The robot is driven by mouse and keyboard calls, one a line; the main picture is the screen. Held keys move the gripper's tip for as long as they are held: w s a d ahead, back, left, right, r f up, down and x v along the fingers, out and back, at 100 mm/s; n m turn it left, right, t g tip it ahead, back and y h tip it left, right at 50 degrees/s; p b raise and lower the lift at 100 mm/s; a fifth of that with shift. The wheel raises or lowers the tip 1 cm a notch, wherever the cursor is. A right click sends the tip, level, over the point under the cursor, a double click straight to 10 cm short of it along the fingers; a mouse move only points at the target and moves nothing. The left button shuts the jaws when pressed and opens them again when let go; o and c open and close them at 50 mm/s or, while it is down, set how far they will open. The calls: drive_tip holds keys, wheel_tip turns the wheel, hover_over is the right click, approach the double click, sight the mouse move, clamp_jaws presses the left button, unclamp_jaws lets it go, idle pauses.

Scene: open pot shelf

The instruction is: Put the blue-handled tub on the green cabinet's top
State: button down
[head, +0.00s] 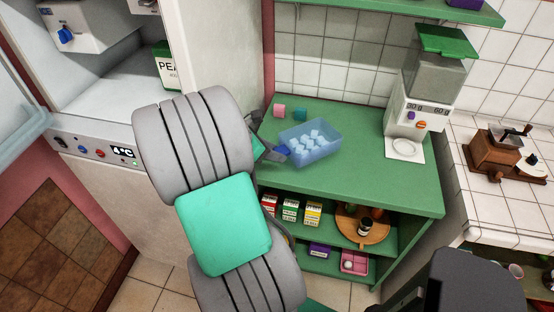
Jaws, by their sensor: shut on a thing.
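The tub (325,150) is translucent blue and holds several pale cubes. It is over the left part of the green cabinet's top (365,180), looking level and upright. Whether its base touches the top or hangs just above it, I cannot tell. Its blue handle (281,150) points left, toward my gripper (272,148). My gripper is shut on that handle. My own arm covers much of the gripper and the cabinet's left front.
A pink cup (280,111) and a teal cup (299,115) stand behind the tub. A dispenser (411,110) stands at the top's right end. Bare top lies right of the tub. Shelves below hold small boxes (290,210) and a round wooden tray (374,239). A green shelf (400,10) hangs above.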

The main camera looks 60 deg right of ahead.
drive_tip(key=shift+w+d, duration=0.2)
drive_tip(key=shift+d, duration=0.75)
drive_tip(key=shift+d+f, duration=0.2)
drive_tip(key=shift+f, duration=0.65)
wheel_tip(320, 180, down, 5)
drive_tip(key=shift+r, duration=0.1)
drive_tip(key=shift+w+d+f, duration=0.1)
drive_tip(key=shift+d+f, duration=0.05)
drive_tip(key=shift+f, duration=0.05)
drive_tip(key=c, duration=0.9)
unclamp_jaws()
drive_tip(key=shift+f, duration=0.1)
drive_tip(key=v, duration=0.7)
drive_tip(key=shift+w+a+r, duration=0.15)
drive_tip(key=shift+a+r, duration=0.05)
drive_tip(key=shift+r, duration=0.05)
